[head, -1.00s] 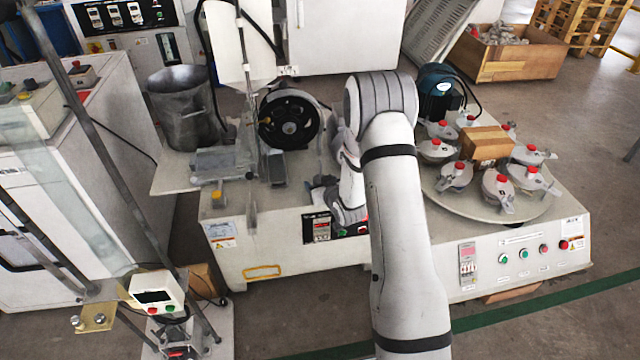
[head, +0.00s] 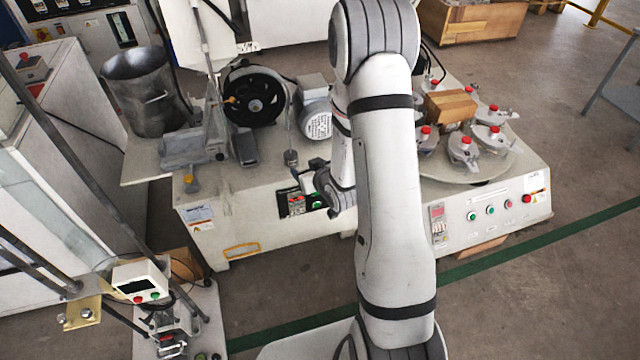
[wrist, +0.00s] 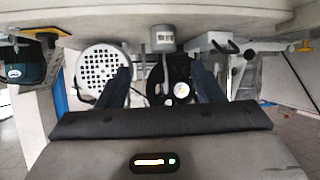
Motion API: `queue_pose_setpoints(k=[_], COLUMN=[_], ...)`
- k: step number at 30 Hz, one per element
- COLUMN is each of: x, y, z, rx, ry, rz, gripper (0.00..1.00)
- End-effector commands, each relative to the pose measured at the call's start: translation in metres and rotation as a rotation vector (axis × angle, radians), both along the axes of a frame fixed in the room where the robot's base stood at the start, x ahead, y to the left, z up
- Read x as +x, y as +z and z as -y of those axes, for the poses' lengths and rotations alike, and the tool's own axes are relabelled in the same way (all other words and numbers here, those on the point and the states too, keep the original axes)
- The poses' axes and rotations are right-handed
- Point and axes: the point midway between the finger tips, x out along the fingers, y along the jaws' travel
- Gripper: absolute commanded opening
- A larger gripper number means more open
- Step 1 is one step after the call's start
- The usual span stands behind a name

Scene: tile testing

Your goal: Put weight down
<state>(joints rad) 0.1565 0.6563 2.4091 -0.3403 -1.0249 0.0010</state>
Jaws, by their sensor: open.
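The weight (head: 291,157) is a small grey cylinder with a thin upright rod, at the front edge of the white machine's top, left of my gripper. In the wrist view, which looks upside down, the weight (wrist: 162,39) carries a pale label, and its rod runs between my fingers. My gripper (head: 306,174) is open, just right of the weight in the head view. Its two dark fingers (wrist: 162,84) stand apart on either side of the rod. I cannot tell whether either finger touches it.
A black wheel (head: 254,97) and a grey motor (head: 315,108) are behind the weight. A steel bucket (head: 148,100) stands left. A turntable (head: 465,170) with several red-knobbed holders and a wooden block (head: 450,106) is right. The machine's front panel (head: 318,201) lies below my gripper.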

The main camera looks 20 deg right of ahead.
Motion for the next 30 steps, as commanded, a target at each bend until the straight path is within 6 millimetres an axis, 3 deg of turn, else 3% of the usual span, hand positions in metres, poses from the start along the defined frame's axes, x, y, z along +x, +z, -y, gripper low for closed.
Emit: queue_pose_setpoints(k=[4, 8, 14, 18, 24, 30], x=[-0.011, -0.038, -0.103, -0.163, -0.237, -0.268], y=[0.035, 0.063, 0.109, 0.14, 0.171, 0.182], z=[0.005, 0.009, 0.009, 0.0, -0.013, -0.022], rx=[-0.064, -0.104, -0.124, -0.106, -0.081, -0.069], ry=[-0.042, -0.09, -0.156, -0.179, -0.185, -0.18], rz=[-0.142, -0.299, -0.545, -0.718, -0.91, -0.991], gripper=[0.61, 0.61, 0.61, 0.61, 0.61, 0.61])
